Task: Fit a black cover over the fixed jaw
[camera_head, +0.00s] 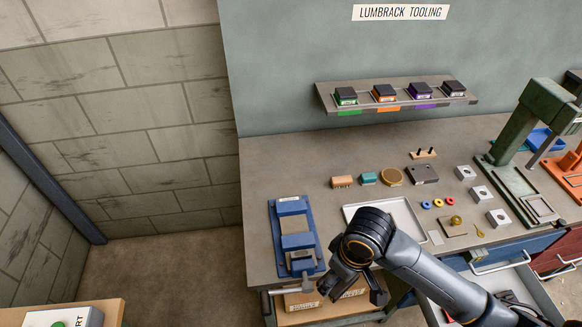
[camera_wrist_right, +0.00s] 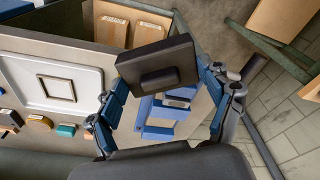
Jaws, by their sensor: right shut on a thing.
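The blue vise (camera_head: 294,245) lies on the left end of the bench, with blue jaw blocks and a handle at its front. It also shows beyond my fingers in the right wrist view (camera_wrist_right: 168,112). A black cover (camera_wrist_right: 155,62), a block with a raised rib, sits between the blue fingertips of my right gripper (camera_wrist_right: 160,75), which is shut on it. In the head view my right gripper (camera_head: 352,288) hangs at the bench's front edge, right of the vise's front end and apart from it. The cover cannot be made out there. My left gripper is out of view.
A grey tray (camera_head: 398,212) lies right of the vise, partly behind my right arm. Several small parts and metal blocks (camera_head: 482,193) stand further right. A wall shelf (camera_head: 328,103) holds several black-topped boxes. Cardboard boxes (camera_head: 300,303) stand below the bench.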

